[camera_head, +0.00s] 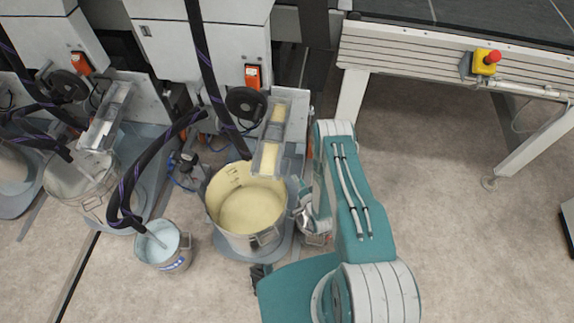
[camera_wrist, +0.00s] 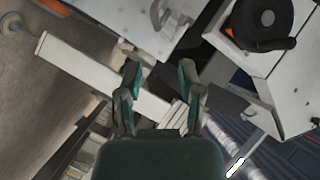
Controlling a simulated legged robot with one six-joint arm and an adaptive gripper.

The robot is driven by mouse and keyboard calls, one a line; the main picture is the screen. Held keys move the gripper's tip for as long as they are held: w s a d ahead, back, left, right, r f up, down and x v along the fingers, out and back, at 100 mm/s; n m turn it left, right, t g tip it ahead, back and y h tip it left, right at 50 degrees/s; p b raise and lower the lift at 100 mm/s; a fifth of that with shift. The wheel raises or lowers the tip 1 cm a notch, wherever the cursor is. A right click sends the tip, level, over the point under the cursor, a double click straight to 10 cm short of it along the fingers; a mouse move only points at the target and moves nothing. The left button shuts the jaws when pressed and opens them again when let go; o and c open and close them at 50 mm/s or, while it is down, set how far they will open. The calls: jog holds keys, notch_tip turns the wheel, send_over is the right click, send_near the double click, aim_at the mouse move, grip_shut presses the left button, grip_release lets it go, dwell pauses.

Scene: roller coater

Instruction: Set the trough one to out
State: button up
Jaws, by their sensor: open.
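Two clear, long troughs show in the head view. One trough (camera_head: 272,137), with pale yellow material in it, slopes down over the rim of a large pot; the other trough (camera_head: 107,117) is further left over another pot. I cannot tell from the pictures which is trough one. My gripper (camera_wrist: 160,86) is open in the wrist view, with two dark green fingers apart and nothing seen between them. A black round wheel (camera_wrist: 262,20) shows at the wrist view's upper right.
The pot of yellow liquid (camera_head: 250,208) stands close left of my arm. A small pail of pale blue liquid (camera_head: 163,246) is beside it. Dark hoses hang across the left. A conveyor frame (camera_head: 440,62) with a red stop button (camera_head: 491,58) is at upper right; floor below it is clear.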

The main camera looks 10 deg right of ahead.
aim_at(289, 166)
jog(key=x, duration=1)
jog(key=shift+s+a+f, duration=0.15)
jog(key=shift+a+f, duration=0.05)
jog(key=shift+f, duration=0.15)
grip_shut()
